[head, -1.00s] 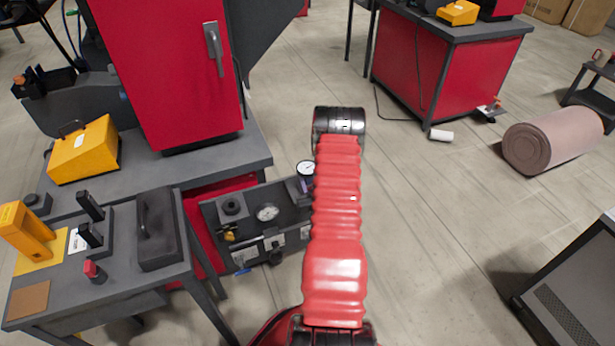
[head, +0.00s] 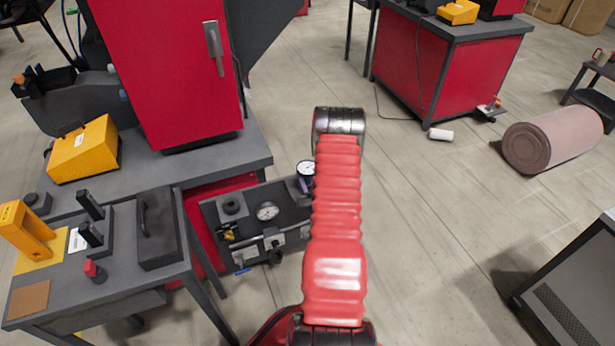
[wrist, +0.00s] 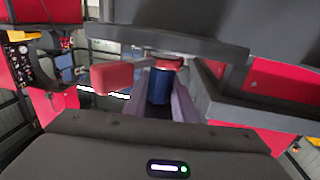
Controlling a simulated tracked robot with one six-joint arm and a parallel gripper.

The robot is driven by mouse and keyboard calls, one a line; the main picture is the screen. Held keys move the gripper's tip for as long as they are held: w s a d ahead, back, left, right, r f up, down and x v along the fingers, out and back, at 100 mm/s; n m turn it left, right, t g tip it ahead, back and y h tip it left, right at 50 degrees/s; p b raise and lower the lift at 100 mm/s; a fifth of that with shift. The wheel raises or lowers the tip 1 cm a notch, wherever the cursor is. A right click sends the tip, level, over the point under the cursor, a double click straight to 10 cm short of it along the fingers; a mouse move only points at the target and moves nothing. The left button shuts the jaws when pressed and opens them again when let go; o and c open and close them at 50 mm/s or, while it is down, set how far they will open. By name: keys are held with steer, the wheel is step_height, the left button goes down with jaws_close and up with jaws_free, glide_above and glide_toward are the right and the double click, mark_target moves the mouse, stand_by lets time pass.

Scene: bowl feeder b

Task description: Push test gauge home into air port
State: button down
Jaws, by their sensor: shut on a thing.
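My gripper (wrist: 161,90) shows in the wrist view, its two grey-purple fingers shut on a blue cylinder with a red end, which I take to be the test gauge (wrist: 159,86). Its dial cannot be made out there. A round white dial (head: 306,168) shows just left of the arm, beside the panel. The dark air panel (head: 215,222) carries another round gauge (head: 267,211) and a black knob (head: 232,206). I cannot make out the air port or whether the held piece touches it.
A grey bench (head: 240,158) with a red cabinet (head: 165,70) stands behind the panel. A small table (head: 130,277) with yellow and black items is at the left. A grey bar (wrist: 180,40) and a red block (wrist: 112,76) lie close ahead in the wrist view.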

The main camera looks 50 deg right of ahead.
steer(key=shift+f, duration=0.35)
stand_by(0.7)
steer(key=c, duration=1.4)
jaws_free()
steer(key=shift+r, duration=0.1)
steer(key=shift+o, duration=0.2)
steer(key=shift+s+a, duration=0.1)
steer(key=v, duration=1.3)
steer(key=shift+s+a, duration=0.2)
